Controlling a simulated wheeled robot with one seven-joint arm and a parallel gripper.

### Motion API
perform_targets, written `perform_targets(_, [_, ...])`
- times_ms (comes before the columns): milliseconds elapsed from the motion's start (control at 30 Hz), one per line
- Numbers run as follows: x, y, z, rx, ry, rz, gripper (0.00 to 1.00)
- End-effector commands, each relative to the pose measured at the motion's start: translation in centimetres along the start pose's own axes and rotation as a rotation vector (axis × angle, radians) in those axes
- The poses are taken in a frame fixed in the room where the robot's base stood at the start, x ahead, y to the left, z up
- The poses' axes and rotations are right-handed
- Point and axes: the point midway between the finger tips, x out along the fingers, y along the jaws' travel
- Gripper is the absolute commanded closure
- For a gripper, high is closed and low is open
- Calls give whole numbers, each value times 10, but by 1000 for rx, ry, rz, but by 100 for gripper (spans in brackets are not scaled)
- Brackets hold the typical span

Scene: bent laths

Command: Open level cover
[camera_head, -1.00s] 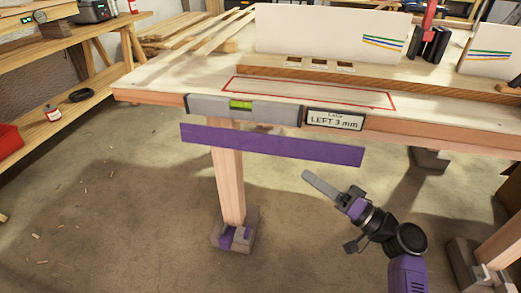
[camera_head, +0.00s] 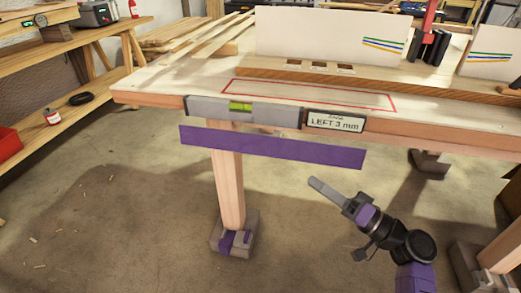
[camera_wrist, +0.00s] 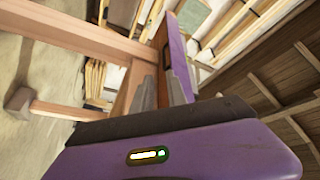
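The level (camera_head: 215,108), a grey bar with a green vial (camera_head: 240,106), is fixed on the front edge of the workbench. A long purple panel (camera_head: 270,148), seemingly the level cover, hangs just below it and slopes down to the right. The vial is uncovered. My gripper (camera_head: 316,185) is below the panel's right half, apart from it in the head view, pointing up and left. In the wrist view a purple panel (camera_wrist: 179,58) rises beyond the grey fingers (camera_wrist: 158,92).
A label (camera_head: 335,122) reading "LEFT 3 mm" is right of the level. The bench top has a red outlined rectangle (camera_head: 310,93) and a white board (camera_head: 310,35). A wooden leg (camera_head: 228,180) stands behind the panel. Floor left of it is mostly clear.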

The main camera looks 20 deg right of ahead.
Motion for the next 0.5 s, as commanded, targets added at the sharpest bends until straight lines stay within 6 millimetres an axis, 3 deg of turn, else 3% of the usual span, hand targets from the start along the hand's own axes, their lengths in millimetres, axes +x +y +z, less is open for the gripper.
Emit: perform_targets(500, [-70, 0, 0, 1, 2, 1, 82])
